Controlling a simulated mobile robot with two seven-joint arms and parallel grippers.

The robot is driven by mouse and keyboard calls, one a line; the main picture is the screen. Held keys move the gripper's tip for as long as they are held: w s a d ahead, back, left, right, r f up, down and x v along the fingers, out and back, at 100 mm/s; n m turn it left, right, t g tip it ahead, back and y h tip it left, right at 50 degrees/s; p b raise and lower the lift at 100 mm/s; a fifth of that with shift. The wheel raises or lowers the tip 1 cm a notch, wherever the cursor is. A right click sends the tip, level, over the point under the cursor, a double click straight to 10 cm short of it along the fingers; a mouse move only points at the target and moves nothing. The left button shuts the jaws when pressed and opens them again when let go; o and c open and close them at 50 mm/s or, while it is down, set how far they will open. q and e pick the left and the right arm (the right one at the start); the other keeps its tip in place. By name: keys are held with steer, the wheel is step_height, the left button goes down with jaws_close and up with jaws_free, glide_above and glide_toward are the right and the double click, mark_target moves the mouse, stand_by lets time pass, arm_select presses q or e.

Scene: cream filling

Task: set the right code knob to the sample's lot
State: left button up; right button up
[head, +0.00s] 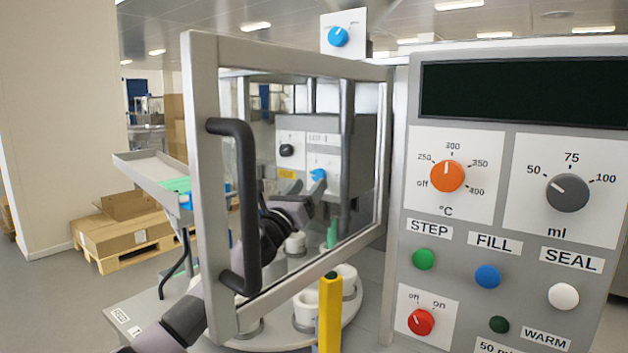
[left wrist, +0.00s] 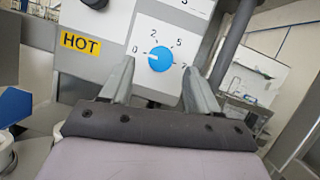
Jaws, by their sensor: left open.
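Inside the machine, behind the glazed door, a blue knob (head: 318,175) sits on a pale panel at the lower right of a black knob (head: 287,150). In the left wrist view the blue knob (left wrist: 160,58) has a scale reading 0, 2, 5 and apparently 7; its white mark points left, close to 0. My left gripper (head: 306,190) faces it, seen through the door pane. In the left wrist view its open fingers (left wrist: 158,77) stand either side of the knob's lower part; contact cannot be told. I cannot pick out the sample or its lot. My right gripper is out of view.
The framed door (head: 205,110) with a black handle (head: 246,205) stands in front of my left gripper. White cups (head: 306,308) stand on a round table near a yellow post (head: 330,315). A control panel (head: 400,240) fills the right side. A HOT label (left wrist: 80,44) is left of the knob.

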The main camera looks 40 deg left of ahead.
arm_select(q)
steer(key=shift+x, duration=1.7)
steer(key=shift+c, duration=0.3)
steer(key=c, duration=1)
